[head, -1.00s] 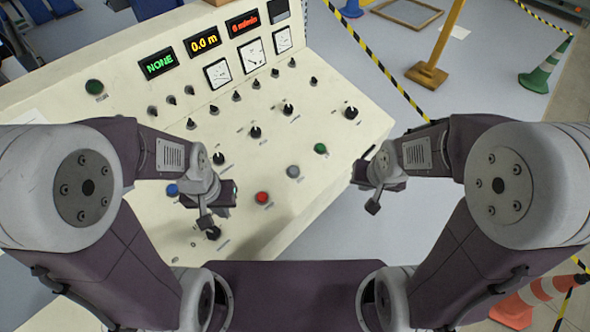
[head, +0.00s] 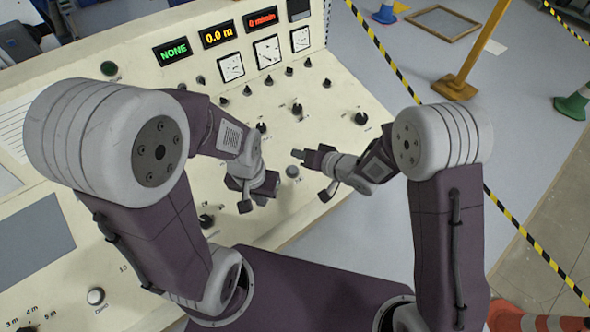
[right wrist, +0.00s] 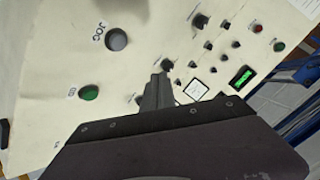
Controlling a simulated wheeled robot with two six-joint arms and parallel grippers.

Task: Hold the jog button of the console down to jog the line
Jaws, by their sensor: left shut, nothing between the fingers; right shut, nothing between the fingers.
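The jog button is the grey round one labelled JOG (right wrist: 117,39) in the right wrist view. It also shows as a small grey button (head: 292,172) in the head view, on the sloped cream console (head: 340,95). My right gripper (head: 299,154) is shut and empty, over the console just above the grey button in the picture. Its narrow shut fingertips (right wrist: 158,84) show in the wrist view, below and to the right of the button and apart from it in the picture. My left gripper (head: 270,183) is shut and empty, over the console left of the button.
A green button (right wrist: 88,92) sits near the jog button. Several black knobs (head: 297,110) and a row of dials (head: 267,52) lie farther up the panel. Displays read NONE (head: 173,51) and 0.0 m (head: 217,35). Open floor lies right of the console, crossed by striped tape (head: 390,60).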

